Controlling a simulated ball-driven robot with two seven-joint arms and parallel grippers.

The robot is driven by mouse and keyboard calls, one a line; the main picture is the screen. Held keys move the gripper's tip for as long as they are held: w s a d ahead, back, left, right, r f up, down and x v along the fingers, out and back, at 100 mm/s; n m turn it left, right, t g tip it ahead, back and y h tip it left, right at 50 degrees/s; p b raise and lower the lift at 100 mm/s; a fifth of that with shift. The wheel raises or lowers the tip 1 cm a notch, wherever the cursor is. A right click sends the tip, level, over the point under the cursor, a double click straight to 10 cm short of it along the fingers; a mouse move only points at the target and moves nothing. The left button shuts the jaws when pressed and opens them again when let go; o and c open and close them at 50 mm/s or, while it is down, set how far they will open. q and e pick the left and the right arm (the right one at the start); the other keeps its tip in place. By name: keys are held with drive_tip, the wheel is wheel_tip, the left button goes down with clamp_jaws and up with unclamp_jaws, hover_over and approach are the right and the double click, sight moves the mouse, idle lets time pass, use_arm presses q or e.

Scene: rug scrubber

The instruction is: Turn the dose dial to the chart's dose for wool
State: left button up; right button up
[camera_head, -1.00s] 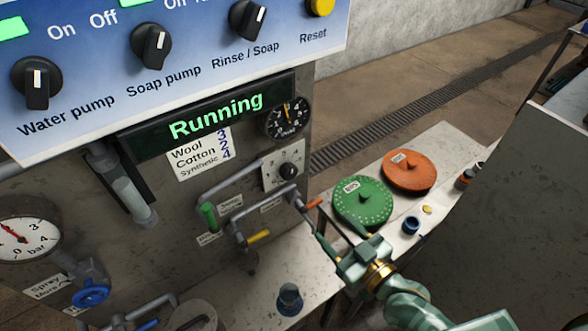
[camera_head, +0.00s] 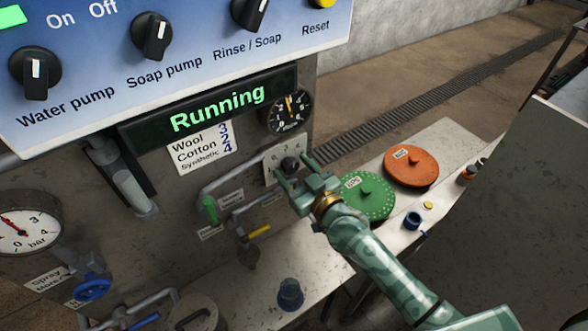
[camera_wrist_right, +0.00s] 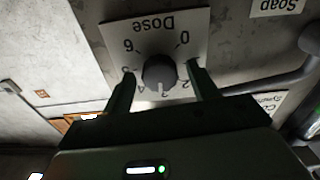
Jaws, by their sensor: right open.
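The dose dial is a dark round knob (camera_head: 289,164) on a pale plate on the machine's front. In the right wrist view the dial (camera_wrist_right: 158,72) shows upside down, with a white mark pointing down the picture, near the 3 and 4; I cannot tell exactly which. The chart (camera_head: 199,148) under the "Running" display lists Wool 3, Cotton 2, Synthetic 4. My right gripper (camera_head: 293,167) is open in front of the dial, one finger to each side of it. In the wrist view both fingers (camera_wrist_right: 161,70) stand apart from the knob. My left gripper is not in view.
Pipes with a green handle (camera_head: 210,210) and a yellow handle (camera_head: 260,231) lie left of and below the dial. A round gauge (camera_head: 290,112) sits above it. Green (camera_head: 367,197) and orange (camera_head: 411,166) discs lie on the bench to the right.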

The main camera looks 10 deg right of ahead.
drive_tip(key=shift+w+a, duration=0.1)
drive_tip(key=shift+w, duration=0.1)
drive_tip(key=c, duration=1)
drive_tip(key=shift+r+m+p, duration=0.15)
drive_tip(key=shift+m+p, duration=0.45)
drive_tip(key=shift+m, duration=0.9)
drive_tip(key=o, duration=1)
